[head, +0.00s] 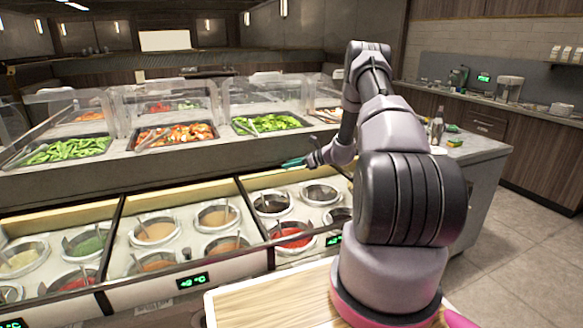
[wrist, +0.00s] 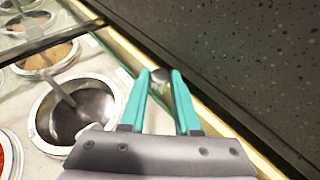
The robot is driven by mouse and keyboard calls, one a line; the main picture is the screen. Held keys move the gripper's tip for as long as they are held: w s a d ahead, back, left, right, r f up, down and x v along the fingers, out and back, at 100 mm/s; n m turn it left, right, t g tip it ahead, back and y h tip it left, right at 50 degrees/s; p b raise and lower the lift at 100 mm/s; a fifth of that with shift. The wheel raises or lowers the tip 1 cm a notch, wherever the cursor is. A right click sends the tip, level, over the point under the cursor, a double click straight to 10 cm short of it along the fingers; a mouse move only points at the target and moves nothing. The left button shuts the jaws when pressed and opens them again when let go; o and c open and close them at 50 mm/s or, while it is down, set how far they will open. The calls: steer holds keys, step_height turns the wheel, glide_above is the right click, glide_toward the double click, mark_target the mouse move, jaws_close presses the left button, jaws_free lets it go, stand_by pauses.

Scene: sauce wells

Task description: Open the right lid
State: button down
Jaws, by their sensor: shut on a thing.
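The right sauce section (head: 262,228) lies at the right end of the front row in the head view, with several round metal wells. Its lid looks like a clear pane and is hard to make out; how far it covers the wells is unclear. My gripper (head: 293,163) is above the back edge of this section. My arm hides the section's far right part.
A dark speckled counter wall (wrist: 255,60) rises close behind the knob. Food trays, such as one of green vegetables (head: 268,123), stand under clear guards above. A wooden board (head: 270,305) lies in front. A metal well with a ladle (wrist: 85,110) is left of my fingers.

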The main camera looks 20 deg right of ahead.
steer(key=c, duration=0.6)
jaws_free()
steer(key=shift+c, duration=0.2)
steer(key=shift+d, duration=0.1)
steer(key=v, duration=1)
steer(key=shift+s+d, duration=0.25)
steer(key=shift+r, duration=0.1)
